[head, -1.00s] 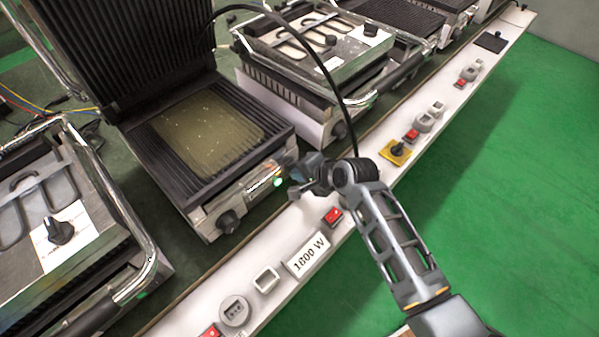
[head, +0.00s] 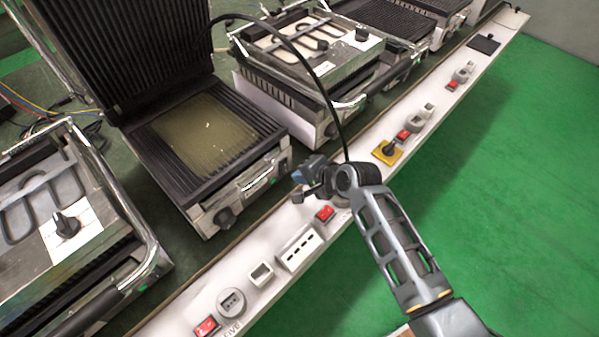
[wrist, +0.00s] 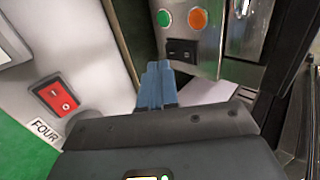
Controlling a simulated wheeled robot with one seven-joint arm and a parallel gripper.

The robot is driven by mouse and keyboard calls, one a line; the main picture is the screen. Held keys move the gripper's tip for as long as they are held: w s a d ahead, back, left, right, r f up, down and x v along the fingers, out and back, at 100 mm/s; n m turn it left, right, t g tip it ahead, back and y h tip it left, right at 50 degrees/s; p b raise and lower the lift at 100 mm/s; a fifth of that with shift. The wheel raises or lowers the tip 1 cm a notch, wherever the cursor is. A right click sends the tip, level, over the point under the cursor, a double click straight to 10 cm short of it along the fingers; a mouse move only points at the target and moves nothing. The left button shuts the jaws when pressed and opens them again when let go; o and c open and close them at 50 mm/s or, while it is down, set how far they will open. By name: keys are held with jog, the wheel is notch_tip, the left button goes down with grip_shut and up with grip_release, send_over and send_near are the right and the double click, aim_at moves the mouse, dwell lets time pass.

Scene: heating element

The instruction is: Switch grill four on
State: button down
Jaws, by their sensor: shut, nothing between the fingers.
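The open grill with ribbed plates (head: 215,130) is in the head view. Its steel front panel, close in the wrist view, carries a black rocker switch (wrist: 182,50) below a green lamp (wrist: 164,18) and an orange lamp (wrist: 197,18). A red switch (wrist: 57,97) labelled FOUR (wrist: 44,131) is on the white strip; it also shows in the head view (head: 325,213). My gripper (wrist: 155,78) is shut and empty, its blue fingertips near the black rocker; I cannot tell whether they touch it. In the head view, my gripper (head: 300,175) is just right of the grill's front.
A display (head: 298,247) on the white strip shows dashes. A socket (head: 231,302) and another red switch (head: 207,326) are lower left. A yellow-plated knob (head: 387,151) is farther along the strip. Neighbouring grills stand left (head: 70,215) and right (head: 305,60). Green floor (head: 480,180) is clear.

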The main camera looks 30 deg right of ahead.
jog(key=v, duration=1)
jog(key=shift+s+r, duration=0.15)
jog(key=shift+r, duration=0.05)
jog(key=shift+d+f, duration=0.1)
